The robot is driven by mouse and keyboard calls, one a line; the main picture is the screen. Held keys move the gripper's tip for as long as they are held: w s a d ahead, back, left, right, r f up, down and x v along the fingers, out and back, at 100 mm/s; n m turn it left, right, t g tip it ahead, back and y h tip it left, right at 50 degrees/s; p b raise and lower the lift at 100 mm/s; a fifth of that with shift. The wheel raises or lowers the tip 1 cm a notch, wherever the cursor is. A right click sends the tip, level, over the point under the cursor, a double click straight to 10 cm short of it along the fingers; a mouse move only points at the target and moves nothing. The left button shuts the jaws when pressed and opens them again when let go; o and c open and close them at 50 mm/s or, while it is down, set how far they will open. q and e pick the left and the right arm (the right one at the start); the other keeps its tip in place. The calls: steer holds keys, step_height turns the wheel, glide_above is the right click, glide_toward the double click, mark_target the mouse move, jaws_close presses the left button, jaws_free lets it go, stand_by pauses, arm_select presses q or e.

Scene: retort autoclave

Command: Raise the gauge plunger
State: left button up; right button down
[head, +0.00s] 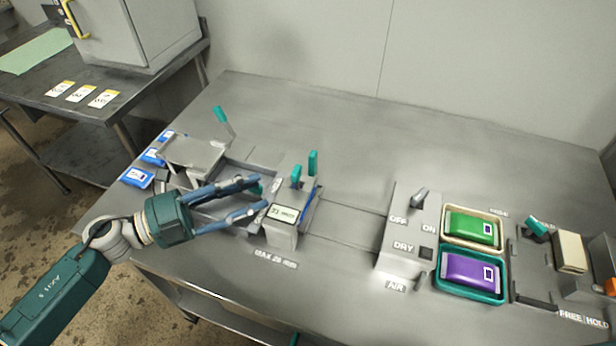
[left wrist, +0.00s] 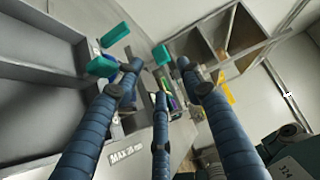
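The gauge (head: 283,213) is a grey block with a small lit display, standing on the steel table above a "MAX 28 mm" label. Two upright teal handles (head: 313,163) rise behind it; which one is the plunger I cannot tell. My left gripper (head: 259,195) reaches in from the left, its blue fingers spread, tips just left of the display block. I see nothing held. My right gripper is out of view.
A hinged-lid tray (head: 195,152) and blue pouches (head: 137,177) lie left. An OFF/ON switch box (head: 405,235), a green pouch (head: 470,226) and a purple pouch (head: 470,272) in trays stand right. The table behind is clear. A side table holds a steel cabinet (head: 140,35).

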mark_target(297, 174)
arm_select(q)
steer(key=p+x, duration=0.1)
steer(key=x, duration=0.3)
steer(key=p+x, duration=0.1)
steer(key=x, duration=0.4)
steer(key=shift+w+d+r+p, duration=0.1)
steer(key=shift+d+r+p, duration=0.1)
steer(key=shift+p, duration=0.15)
steer(key=shift+w+d+f, duration=0.15)
steer(key=shift+w+d, duration=0.05)
steer(key=shift+d, duration=0.3)
